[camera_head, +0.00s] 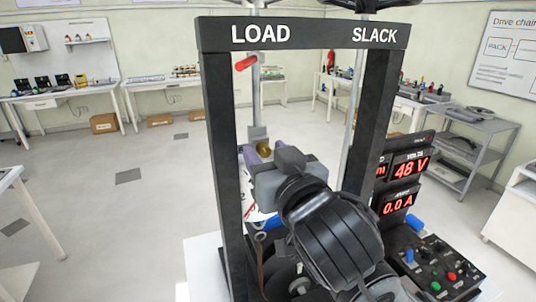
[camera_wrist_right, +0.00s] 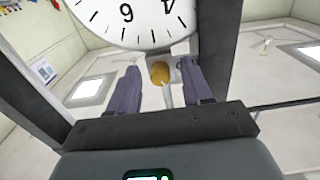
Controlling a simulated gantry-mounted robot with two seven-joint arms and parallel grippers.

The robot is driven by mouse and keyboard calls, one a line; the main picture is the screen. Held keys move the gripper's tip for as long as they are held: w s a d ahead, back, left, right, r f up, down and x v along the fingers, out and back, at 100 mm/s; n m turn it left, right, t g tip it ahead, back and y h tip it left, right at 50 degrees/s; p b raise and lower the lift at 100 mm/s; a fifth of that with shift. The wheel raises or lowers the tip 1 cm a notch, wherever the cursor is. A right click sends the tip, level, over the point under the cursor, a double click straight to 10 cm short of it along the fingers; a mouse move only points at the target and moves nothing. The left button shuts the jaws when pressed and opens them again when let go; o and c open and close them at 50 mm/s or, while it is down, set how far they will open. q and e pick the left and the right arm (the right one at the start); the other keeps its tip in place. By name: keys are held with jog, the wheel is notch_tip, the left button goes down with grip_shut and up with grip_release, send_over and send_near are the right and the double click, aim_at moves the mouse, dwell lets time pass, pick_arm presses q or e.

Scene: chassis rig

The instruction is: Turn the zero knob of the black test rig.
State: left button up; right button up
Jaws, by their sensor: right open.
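The black test rig (camera_head: 220,130) stands upright in the head view, with LOAD and SLACK on its top beam. A small brass zero knob (camera_head: 264,149) shows inside the frame; in the right wrist view the knob (camera_wrist_right: 160,72) sits just below a white dial (camera_wrist_right: 125,18) with black numerals. My right gripper (camera_head: 260,155) is at the knob. In the right wrist view its two purple fingers (camera_wrist_right: 160,78) are open, one on each side of the knob, with a gap visible on both sides. My right wrist hides most of the dial in the head view. My left gripper is not in view.
The rig's right post (camera_head: 372,120) stands close to my right arm. Red displays (camera_head: 405,168) and a control panel with coloured buttons (camera_head: 435,265) are at the right. A red handle (camera_head: 246,63) hangs under the beam. Benches (camera_head: 65,93) line the far walls.

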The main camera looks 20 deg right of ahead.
jog(key=shift+c, duration=0.4)
grip_shut()
jog(key=shift+n, duration=0.5)
jog(key=shift+o, duration=0.4)
grip_release()
jog(key=shift+s, duration=0.1)
jog(key=s+b, duration=0.1)
jog(key=s, duration=0.9)
jog(key=shift+s+a+b, duration=0.2)
jog(key=shift+s+b, duration=0.15)
